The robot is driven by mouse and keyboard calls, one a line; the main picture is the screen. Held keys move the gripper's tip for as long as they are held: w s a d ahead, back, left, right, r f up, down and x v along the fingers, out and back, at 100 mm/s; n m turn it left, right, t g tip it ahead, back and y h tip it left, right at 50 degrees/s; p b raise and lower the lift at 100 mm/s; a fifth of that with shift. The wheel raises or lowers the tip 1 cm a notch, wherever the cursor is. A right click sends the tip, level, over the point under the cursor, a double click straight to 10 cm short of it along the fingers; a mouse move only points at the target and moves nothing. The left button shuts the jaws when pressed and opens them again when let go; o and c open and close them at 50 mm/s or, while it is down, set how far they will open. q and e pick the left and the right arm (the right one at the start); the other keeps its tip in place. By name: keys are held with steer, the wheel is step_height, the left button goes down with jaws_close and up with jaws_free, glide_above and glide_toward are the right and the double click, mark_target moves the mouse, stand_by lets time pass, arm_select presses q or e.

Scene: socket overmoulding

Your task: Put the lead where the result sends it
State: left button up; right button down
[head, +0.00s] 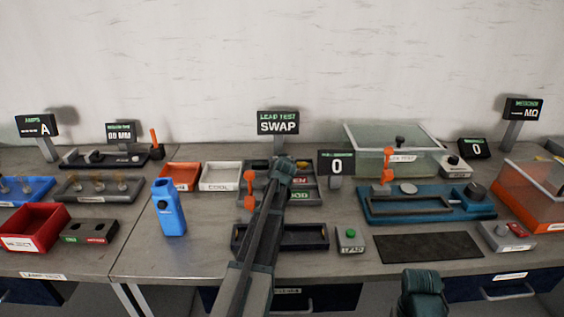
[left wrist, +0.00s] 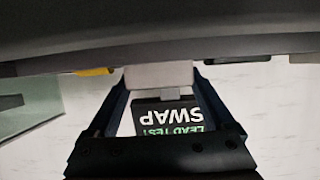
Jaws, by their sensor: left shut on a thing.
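The LEAD TEST sign (head: 278,123) reads SWAP at the back of the bench; it shows upside down in the left wrist view (left wrist: 170,118). Below it is a grey sorting tray (head: 318,198) with compartments; a red label ending in EN and a green label that seems to read GOOD show, and my arm hides the rest. My left gripper (head: 285,168) is over the tray's back part. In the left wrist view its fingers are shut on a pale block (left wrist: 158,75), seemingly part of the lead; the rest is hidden. Only part of my right arm shows at the bottom.
A dark empty tray (head: 310,237) and a LEAD button box (head: 350,240) are in front. A small display (head: 336,162) reads 0. A teal fixture (head: 425,205) and dark mat (head: 428,246) lie to the right.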

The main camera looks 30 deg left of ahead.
arm_select(q)
steer(key=shift+f, duration=0.2)
steer(key=o, duration=1.3)
steer(key=shift+r, duration=0.1)
steer(key=shift+r, duration=0.1)
steer(key=shift+s+d+r, duration=0.1)
steer(key=shift+r, duration=0.05)
steer(key=p+v, duration=0.4)
steer(key=v, duration=0.7)
steer(key=shift+s+d+r+p, duration=0.1)
steer(key=shift+s+d+p, duration=0.05)
steer(key=shift+s+p, duration=0.2)
steer(key=shift+w, duration=0.1)
